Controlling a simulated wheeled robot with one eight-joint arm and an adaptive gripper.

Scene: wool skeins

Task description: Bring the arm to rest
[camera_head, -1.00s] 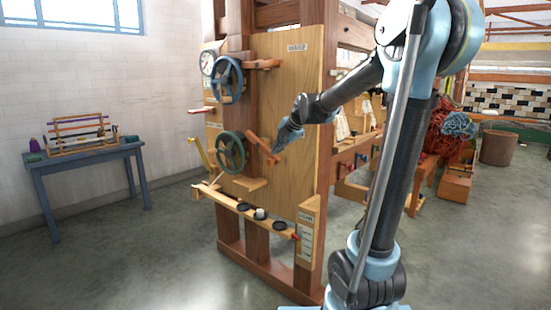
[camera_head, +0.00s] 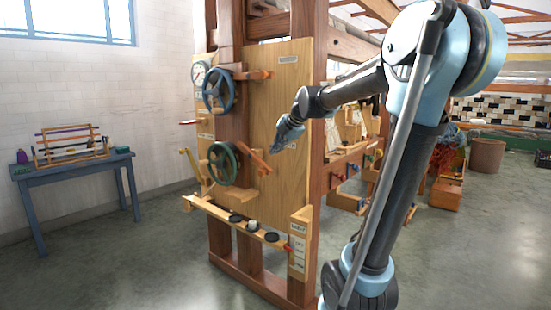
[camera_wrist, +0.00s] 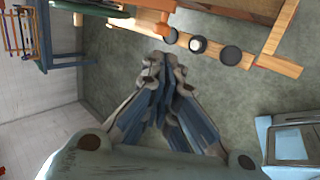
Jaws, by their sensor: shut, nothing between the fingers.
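My gripper (camera_head: 280,143) hangs in the air in front of the upright wooden panel (camera_head: 262,130), its tip pointing down and to the left. In the wrist view my gripper (camera_wrist: 162,62) is shut with its fingertips together and nothing between them. Its fingers show against the grey floor, apart from everything. The arm is raised and bent, with its elbow at the upper right of the head view.
The panel carries a blue handwheel (camera_head: 218,90), a green handwheel (camera_head: 223,162) and a gauge (camera_head: 200,73). A low ledge (camera_head: 222,212) holds dark discs and a white piece. A blue table (camera_head: 75,168) stands at left. A basket (camera_head: 487,155) stands far right. Floor between is clear.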

